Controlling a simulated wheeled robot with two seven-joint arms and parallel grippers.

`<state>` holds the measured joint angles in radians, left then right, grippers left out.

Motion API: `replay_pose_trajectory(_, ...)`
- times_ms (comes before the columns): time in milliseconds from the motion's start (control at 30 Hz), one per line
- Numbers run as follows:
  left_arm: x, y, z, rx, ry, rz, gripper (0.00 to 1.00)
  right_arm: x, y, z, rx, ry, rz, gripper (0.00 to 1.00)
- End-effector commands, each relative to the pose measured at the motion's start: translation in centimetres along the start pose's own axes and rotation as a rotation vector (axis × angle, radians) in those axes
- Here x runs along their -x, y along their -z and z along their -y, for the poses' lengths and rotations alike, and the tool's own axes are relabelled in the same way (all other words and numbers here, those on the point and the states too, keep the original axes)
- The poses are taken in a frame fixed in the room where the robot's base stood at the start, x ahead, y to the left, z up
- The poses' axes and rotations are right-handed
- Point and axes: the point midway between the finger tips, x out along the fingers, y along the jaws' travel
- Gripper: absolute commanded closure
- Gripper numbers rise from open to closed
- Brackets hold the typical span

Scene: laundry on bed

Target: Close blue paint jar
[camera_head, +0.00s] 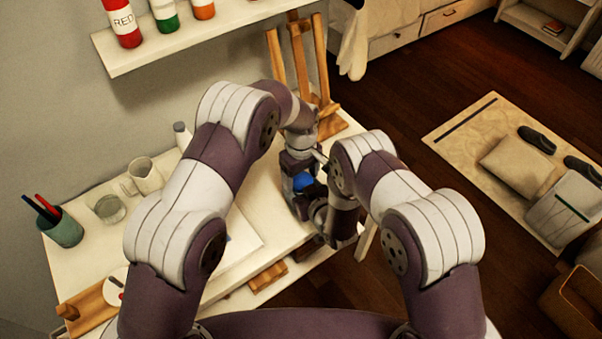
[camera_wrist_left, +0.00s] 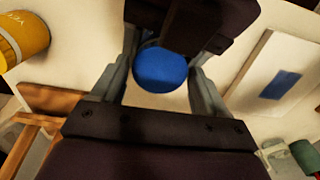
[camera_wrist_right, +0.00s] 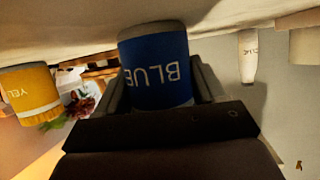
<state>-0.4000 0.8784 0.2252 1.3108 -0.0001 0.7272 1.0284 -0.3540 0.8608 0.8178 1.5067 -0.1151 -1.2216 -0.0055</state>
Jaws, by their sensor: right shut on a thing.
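The blue paint jar (camera_wrist_right: 155,68), lettered BLUE, stands on the table between the fingers of my right gripper (camera_wrist_right: 155,85), which is shut on its side. In the left wrist view a round blue top (camera_wrist_left: 160,70) lies between the fingers of my left gripper (camera_wrist_left: 160,75); narrow gaps seem to show beside it. I cannot tell whether this is a lid or how it is seated. In the head view a little blue (camera_head: 308,184) shows between both grippers; the arms hide the rest.
A yellow paint jar (camera_wrist_right: 28,92) stands near the blue one. A sheet with a blue patch (camera_wrist_left: 275,80) lies on the table. A pitcher (camera_head: 145,176), glass (camera_head: 109,208) and pen cup (camera_head: 63,231) stand at the table's left. An easel (camera_head: 300,60) is behind.

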Motion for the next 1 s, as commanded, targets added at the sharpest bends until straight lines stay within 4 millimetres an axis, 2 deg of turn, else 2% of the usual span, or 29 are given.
replay_pose_trajectory(33, 0.02, 0.0, 0.0, 0.0, 0.0, 0.0, 0.44, -0.01, 0.03, 0.0, 0.0, 0.0, -0.001, 1.0)
replay_pose_trajectory(100, 0.02, 0.0, 0.0, 0.0, 0.0, 0.0, 0.67, 0.0, 0.03, 0.0, 0.0, 0.0, -0.001, 1.0)
replay_pose_trajectory(133, 0.03, 0.0, 0.0, 0.0, 0.0, 0.0, 0.73, 0.0, 0.03, 0.01, 0.0, 0.0, -0.001, 1.0)
replay_pose_trajectory(367, 0.04, 0.0, 0.0, -0.001, 0.0, 0.0, 0.75, 0.0, 0.03, 0.0, 0.0, 0.0, -0.001, 1.0)
replay_pose_trajectory(600, 0.05, 0.02, -0.02, -0.286, -0.001, -0.001, 0.75, 0.0, 0.02, 0.01, 0.0, 0.0, -0.001, 1.0)
replay_pose_trajectory(833, 0.05, 0.01, -0.02, -0.301, -0.001, 0.0, 0.75, 0.0, 0.02, 0.0, 0.0, 0.0, 0.0, 1.0)
replay_pose_trajectory(867, 0.05, 0.02, -0.02, -0.301, -0.001, 0.0, 0.36, 0.0, 0.02, 0.0, 0.0, 0.0, 0.0, 1.0)
replay_pose_trajectory(900, 0.05, 0.02, -0.02, -0.301, -0.001, 0.0, 0.23, 0.0, 0.02, 0.0, 0.0, 0.0, 0.0, 1.0)
replay_pose_trajectory(933, 0.04, 0.01, -0.01, -0.301, 0.0, 0.0, 0.13, 0.0, 0.02, 0.0, 0.0, 0.0, 0.0, 1.0)
replay_pose_trajectory(1000, 0.04, 0.01, -0.01, -0.3, 0.0, 0.0, 0.13, 0.0, 0.02, 0.0, 0.0, 0.0, 0.0, 1.0)
